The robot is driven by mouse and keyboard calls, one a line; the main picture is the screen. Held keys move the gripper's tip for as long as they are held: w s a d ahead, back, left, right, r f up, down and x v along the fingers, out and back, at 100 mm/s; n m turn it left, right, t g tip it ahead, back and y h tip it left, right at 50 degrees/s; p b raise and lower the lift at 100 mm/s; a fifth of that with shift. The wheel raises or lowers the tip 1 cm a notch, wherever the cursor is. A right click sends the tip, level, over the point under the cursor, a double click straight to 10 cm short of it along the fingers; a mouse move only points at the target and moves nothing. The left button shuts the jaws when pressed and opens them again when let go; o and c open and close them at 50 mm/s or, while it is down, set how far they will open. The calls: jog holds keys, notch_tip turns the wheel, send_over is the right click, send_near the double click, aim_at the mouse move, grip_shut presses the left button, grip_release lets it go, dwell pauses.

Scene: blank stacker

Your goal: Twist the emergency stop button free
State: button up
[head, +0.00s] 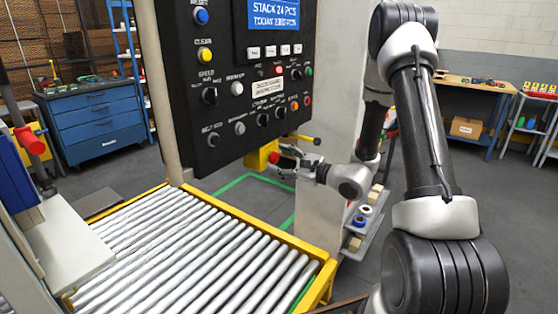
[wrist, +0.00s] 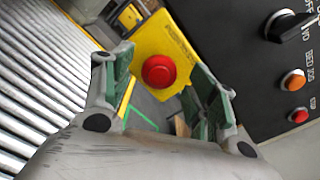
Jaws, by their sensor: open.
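The emergency stop button (wrist: 158,71) is a round red mushroom head on a yellow box (wrist: 165,38), seen in the wrist view. In the head view the yellow box (head: 256,158) hangs below the black control panel, with the red button (head: 273,157) small at its right side. My gripper (head: 289,160) is just right of the button. In the wrist view its two green-padded fingers are spread wide, and the button appears between and beyond them. They hold nothing, and I see no contact with the button.
The black panel (head: 225,118) carries several knobs and buttons above the box; its selector knob (wrist: 290,27) and lamps are close to my gripper on the right. A roller conveyor (head: 190,245) runs below left.

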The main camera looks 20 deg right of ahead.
jog(key=shift+w+a, duration=0.3)
jog(key=shift+w, duration=0.05)
jog(key=c, duration=1)
jog(key=shift+c, duration=0.2)
jog(key=shift+m, duration=2.8)
